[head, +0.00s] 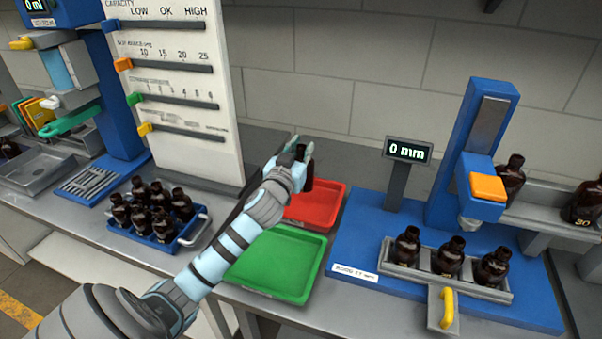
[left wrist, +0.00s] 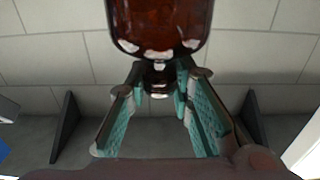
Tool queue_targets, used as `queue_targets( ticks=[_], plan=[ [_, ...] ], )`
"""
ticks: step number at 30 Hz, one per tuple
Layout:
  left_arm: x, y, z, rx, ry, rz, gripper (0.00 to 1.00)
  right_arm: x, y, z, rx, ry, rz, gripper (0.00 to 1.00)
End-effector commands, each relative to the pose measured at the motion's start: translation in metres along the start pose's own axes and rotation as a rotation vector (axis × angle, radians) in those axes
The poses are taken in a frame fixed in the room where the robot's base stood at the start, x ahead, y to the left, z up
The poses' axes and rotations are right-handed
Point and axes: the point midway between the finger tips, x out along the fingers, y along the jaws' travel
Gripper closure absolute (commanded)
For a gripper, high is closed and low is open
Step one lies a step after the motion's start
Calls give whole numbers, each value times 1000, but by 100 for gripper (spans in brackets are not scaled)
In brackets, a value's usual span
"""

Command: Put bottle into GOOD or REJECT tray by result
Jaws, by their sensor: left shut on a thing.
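My left gripper (head: 302,160) is above the back of the red tray (head: 328,222), near the tall white board. The green tray (head: 262,288) lies in front of the red one, partly behind my left arm. Both trays look empty where visible. My right gripper is not in view.
A blue rack (head: 160,246) with several amber bottles stands left. At right, a blue press station (head: 375,285) holds three bottles in a grey holder (head: 420,276), and its display (head: 408,150) reads 0 mm. The board (head: 190,110) has colored sliders. More bottles stand on a chute (head: 545,218).

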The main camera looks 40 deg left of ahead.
Motion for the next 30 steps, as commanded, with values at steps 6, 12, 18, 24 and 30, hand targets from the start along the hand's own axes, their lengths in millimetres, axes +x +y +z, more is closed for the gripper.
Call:
queue_targets(
  ticks=[6,12,18,24,30],
  plan=[
    [0,0,42,0,-1,-1,100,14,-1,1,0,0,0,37],
    [0,1,52,0,3,2,100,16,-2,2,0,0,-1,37],
    [0,1,54,0,3,2,100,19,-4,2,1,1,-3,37],
    [0,1,54,0,2,1,59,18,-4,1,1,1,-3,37],
    [0,1,54,0,2,1,59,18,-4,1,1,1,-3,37]
  ],
)
